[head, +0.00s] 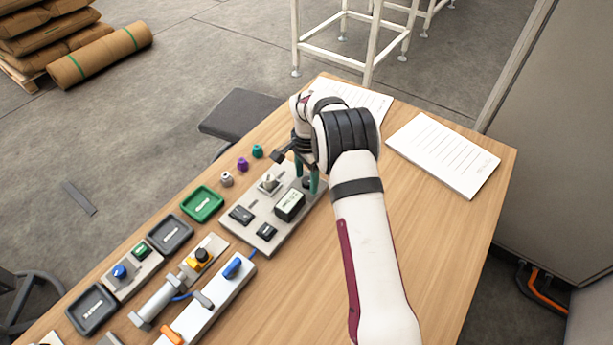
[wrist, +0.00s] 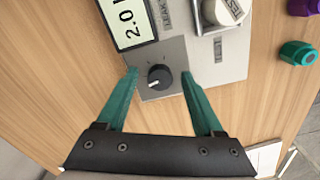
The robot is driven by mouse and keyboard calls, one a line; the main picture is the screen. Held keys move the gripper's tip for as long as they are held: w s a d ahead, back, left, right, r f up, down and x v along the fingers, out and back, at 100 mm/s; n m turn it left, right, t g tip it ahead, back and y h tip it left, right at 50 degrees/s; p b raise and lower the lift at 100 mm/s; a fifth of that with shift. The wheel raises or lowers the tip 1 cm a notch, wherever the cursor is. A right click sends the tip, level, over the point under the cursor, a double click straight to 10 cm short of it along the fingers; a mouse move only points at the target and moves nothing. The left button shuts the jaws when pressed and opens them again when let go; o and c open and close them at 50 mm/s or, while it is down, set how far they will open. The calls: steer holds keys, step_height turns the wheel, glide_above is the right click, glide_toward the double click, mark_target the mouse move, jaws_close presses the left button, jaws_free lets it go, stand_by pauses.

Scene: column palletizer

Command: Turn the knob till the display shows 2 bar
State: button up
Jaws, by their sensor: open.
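The black knob (wrist: 160,77) sits on a grey panel (wrist: 166,50) and has a white pointer mark. The display (wrist: 130,20) beside it is pale with dark digits; I can read "2.0", and the rest is cut off by the picture edge. In the head view the display (head: 290,204) shows on the board, its digits too small to read. My gripper (wrist: 160,74) is open, with one green finger on each side of the knob and a gap to it on both sides. In the head view my gripper (head: 308,184) is low over the board's far end.
A green tray (head: 202,204) is at left. Papers (head: 443,155) lie at right; the table there is mostly clear.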

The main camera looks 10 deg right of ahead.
mark_target(306, 181)
step_height(306, 181, up, 16)
stand_by(0.3)
steer(key=shift+f, duration=0.15)
steer(key=s+a+r+n, duration=0.15)
steer(key=s+r, duration=0.25)
steer(key=s, duration=0.4)
steer(key=s+r+n, duration=0.2)
steer(key=s+r, duration=0.2)
steer(key=s, duration=0.4)
steer(key=s+a+f+n+y, duration=0.1)
steer(key=s+f+n, duration=0.1)
steer(key=s, duration=0.9)
steer(key=s+a+f+n, duration=0.1)
steer(key=s+f+n, duration=0.1)
steer(key=s, duration=0.9)
steer(key=shift+s+f+y, duration=0.25)
steer(key=shift+f+y, duration=0.15)
steer(key=shift+f, duration=0.1)
